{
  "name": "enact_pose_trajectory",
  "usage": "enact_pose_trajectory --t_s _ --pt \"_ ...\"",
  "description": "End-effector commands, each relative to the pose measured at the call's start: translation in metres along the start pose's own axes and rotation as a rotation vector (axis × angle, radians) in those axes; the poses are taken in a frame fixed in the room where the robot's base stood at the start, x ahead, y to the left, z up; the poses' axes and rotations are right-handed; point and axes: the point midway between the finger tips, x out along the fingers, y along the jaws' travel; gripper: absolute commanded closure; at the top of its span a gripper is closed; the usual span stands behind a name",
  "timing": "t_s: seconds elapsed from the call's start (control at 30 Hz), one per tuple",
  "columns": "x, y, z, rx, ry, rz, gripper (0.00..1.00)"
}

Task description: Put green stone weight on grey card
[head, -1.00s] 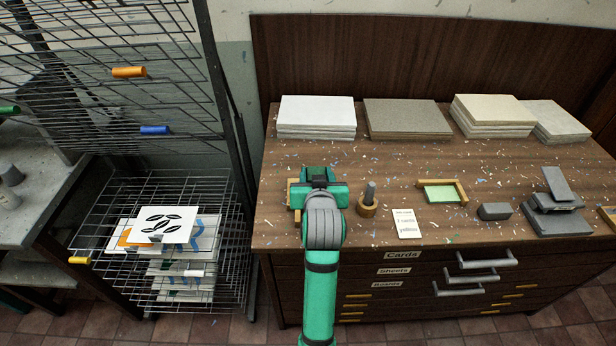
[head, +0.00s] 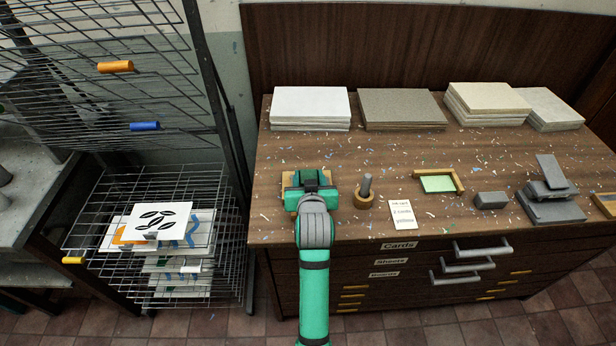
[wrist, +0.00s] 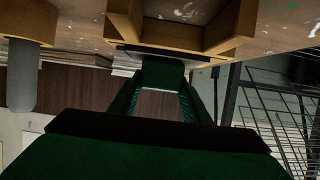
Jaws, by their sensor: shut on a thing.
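My gripper (head: 310,190) is at the left end of the bench, above or at a wooden corner frame (head: 288,193) that it partly covers. In the wrist view, a dark green block (wrist: 163,73), seemingly the green stone weight, sits between the fingertips, and the gripper is shut on it. The wooden frame also shows in the wrist view (wrist: 225,35), close to the block. I cannot tell whether the block touches anything below. A stack of grey card or board (head: 402,112) lies at the back. Any card under my gripper is hidden.
A white stack (head: 310,108) is behind; a wire rack (head: 140,215) stands left.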

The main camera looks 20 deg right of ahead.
Motion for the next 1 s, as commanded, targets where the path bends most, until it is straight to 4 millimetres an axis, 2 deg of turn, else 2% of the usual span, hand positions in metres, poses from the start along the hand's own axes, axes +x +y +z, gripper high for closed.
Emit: enact_pose_trajectory --t_s 0.03,0.07,0.1,0.13,0.47,0.57,0.67,1.0 --pt "0.001 -0.001 0.001 -0.001 0.001 -0.001 0.89" --pt "0.001 -0.001 0.002 -0.001 -0.001 -0.002 0.52" --pt "0.001 -0.002 0.001 -0.001 -0.001 -0.003 0.43" --pt "0.001 -0.002 0.001 -0.001 -0.001 -0.003 0.38" --pt "0.0 -0.002 -0.001 -0.001 0.0 -0.003 0.38" --pt "-0.007 -0.002 -0.001 -0.001 0.001 -0.003 0.38" --pt "-0.022 -0.002 0.0 -0.001 0.0 -0.003 0.38" --pt "-0.089 -0.002 -0.001 -0.001 0.001 -0.003 0.38"
